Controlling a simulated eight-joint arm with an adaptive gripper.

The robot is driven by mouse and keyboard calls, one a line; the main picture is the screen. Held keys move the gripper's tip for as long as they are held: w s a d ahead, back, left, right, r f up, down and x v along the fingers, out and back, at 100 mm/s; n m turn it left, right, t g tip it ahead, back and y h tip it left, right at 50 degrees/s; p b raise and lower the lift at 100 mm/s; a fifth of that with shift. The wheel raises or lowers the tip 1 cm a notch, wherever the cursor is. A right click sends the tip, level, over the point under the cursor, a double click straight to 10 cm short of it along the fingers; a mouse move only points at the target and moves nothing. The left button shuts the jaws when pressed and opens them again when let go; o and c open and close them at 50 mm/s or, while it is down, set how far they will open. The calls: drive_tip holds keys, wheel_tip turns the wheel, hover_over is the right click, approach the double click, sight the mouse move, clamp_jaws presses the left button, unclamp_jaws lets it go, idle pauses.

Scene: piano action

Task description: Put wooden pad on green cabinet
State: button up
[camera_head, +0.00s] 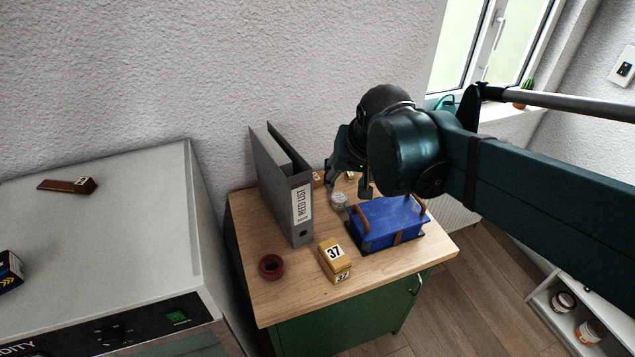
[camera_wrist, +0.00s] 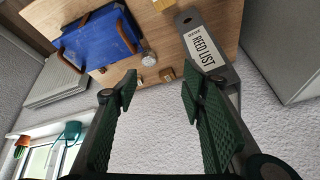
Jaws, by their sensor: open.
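The green cabinet (camera_head: 335,327) has a light wooden top (camera_head: 285,305). I cannot tell for certain which piece is the wooden pad. A wooden block marked 37 (camera_head: 335,262) stands on the cabinet top. My gripper (camera_head: 348,187) is over the back of the cabinet top, partly hidden by my arm. In the wrist view my gripper (camera_wrist: 158,92) is open and empty, its fingers spread below the small blocks.
On the cabinet top are a grey binder (camera_head: 278,185), a blue case (camera_head: 388,225) with brown straps, a dark red tape roll (camera_head: 271,266) and a small jar (camera_head: 338,201). The grey machine (camera_head: 120,240) stands at left. Free top shows at the front left and right corner.

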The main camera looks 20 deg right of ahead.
drive_tip(key=s+a+f+n+t, duration=0.1)
drive_tip(key=s+a+n, duration=0.3)
drive_tip(key=s+a, duration=0.2)
drive_tip(key=shift+s+f+t+y, duration=0.2)
drive_tip(key=shift+s+t+y, duration=0.15)
drive_tip(key=shift+s, duration=0.65)
